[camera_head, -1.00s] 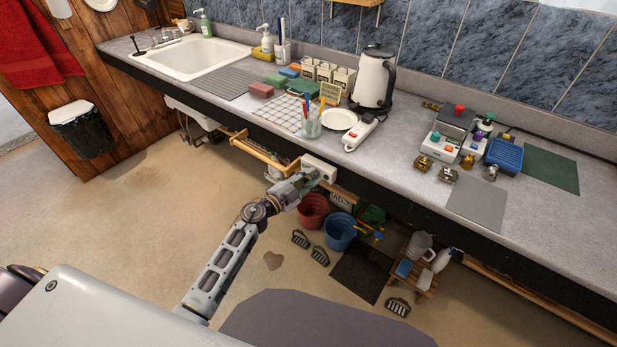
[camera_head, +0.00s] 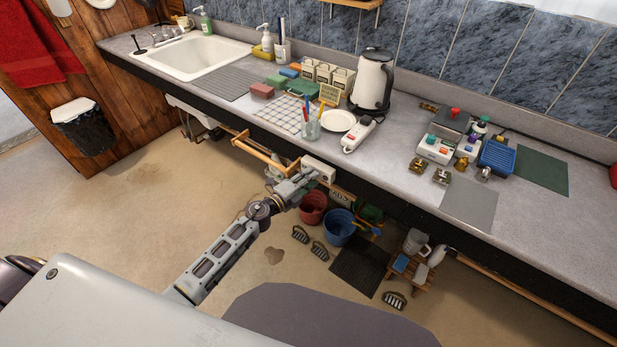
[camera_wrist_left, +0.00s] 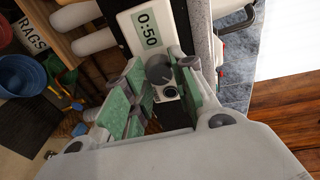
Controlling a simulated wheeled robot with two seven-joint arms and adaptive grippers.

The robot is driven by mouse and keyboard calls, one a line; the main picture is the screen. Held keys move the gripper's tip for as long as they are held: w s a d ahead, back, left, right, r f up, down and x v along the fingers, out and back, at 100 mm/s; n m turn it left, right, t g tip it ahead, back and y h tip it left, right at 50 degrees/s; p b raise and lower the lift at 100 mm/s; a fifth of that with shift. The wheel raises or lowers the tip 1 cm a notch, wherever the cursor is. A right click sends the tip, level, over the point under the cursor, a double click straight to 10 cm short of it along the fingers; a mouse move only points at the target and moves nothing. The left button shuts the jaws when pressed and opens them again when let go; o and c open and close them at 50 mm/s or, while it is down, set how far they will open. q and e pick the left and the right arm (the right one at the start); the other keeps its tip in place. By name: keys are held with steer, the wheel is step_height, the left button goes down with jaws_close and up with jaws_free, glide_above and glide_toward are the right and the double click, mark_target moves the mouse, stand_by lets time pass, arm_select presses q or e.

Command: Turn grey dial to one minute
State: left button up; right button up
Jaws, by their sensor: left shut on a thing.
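A white timer box (camera_head: 319,166) is on the front of the counter, below its edge. In the left wrist view, the timer box (camera_wrist_left: 143,18) shows a display (camera_wrist_left: 149,29) reading 0:50. The grey dial (camera_wrist_left: 158,68) sits below the display in that picture, between the green-padded fingers of my left gripper (camera_wrist_left: 160,76). The left gripper is shut on the grey dial. In the head view my left gripper (camera_head: 309,180) is right at the box, and the dial is hidden there. My right gripper is not in view.
The counter edge and a wooden rail (camera_head: 262,151) run close to the left arm. A red bucket (camera_head: 313,206) and a blue bucket (camera_head: 339,227) stand below. The floor in front is mostly clear.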

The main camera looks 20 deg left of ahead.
arm_select(q)
steer(key=shift+d+m+p, duration=0.1)
steer(key=shift+m+p, duration=0.2)
steer(key=shift+m, duration=1)
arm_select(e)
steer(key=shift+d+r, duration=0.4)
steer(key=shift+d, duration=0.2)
arm_select(q)
steer(key=o, duration=1.1)
steer(key=shift+c, duration=0.2)
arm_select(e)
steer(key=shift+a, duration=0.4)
arm_select(q)
steer(key=v, duration=1.2)
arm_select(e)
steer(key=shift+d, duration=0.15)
